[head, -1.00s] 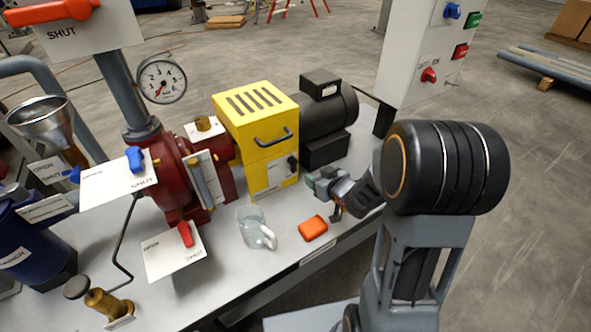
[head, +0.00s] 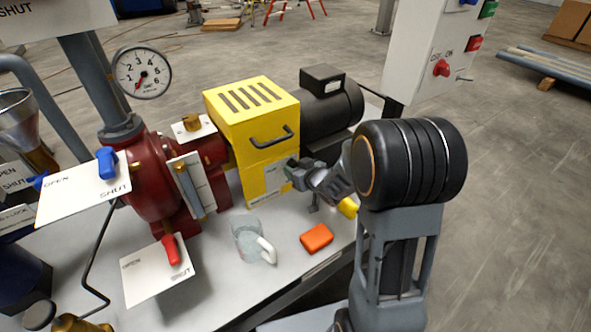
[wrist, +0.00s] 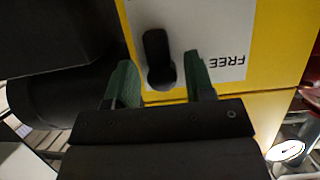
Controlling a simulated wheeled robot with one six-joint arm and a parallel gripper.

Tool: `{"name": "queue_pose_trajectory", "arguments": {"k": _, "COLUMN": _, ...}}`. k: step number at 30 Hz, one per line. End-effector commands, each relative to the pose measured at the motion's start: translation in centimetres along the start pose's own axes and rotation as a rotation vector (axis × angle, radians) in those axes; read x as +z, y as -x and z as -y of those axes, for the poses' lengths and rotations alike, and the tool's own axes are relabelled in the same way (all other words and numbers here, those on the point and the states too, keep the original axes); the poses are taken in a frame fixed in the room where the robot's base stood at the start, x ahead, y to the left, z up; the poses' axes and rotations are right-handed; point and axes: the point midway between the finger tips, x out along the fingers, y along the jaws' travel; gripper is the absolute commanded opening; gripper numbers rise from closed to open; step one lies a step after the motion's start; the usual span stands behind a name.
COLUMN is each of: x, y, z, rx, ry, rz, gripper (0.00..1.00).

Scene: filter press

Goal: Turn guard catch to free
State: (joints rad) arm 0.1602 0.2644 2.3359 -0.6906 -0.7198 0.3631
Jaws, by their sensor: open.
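The guard catch (wrist: 158,58) is a black lever on a white plate (wrist: 215,30) on the yellow guard (head: 262,140). In the wrist view the lever's long part points to the top of the picture, and the word FREE is printed upside down to its right. My gripper (wrist: 160,85) is open, with one green fingertip on each side of the catch's round end. I cannot tell whether either finger touches it. In the head view my gripper (head: 292,174) is at the guard's right front face and hides the catch.
A glass mug (head: 250,240) and an orange block (head: 316,238) stand on the bench below my gripper. The black motor (head: 330,108) is behind it. The red pump (head: 150,180) with its valve plates is at the left.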

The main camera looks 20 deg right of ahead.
Motion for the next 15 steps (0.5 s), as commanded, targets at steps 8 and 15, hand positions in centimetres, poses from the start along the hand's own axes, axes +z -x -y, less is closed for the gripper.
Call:
{"name": "queue_pose_trajectory", "arguments": {"k": 8, "x": -0.01, "y": -0.02, "z": 0.09, "rx": -0.002, "ry": 0.000, "rz": 0.000, "gripper": 0.41}}
{"name": "queue_pose_trajectory", "arguments": {"k": 15, "x": -0.01, "y": -0.03, "z": 0.12, "rx": -0.002, "ry": 0.001, "rz": 0.000, "gripper": 0.18}}
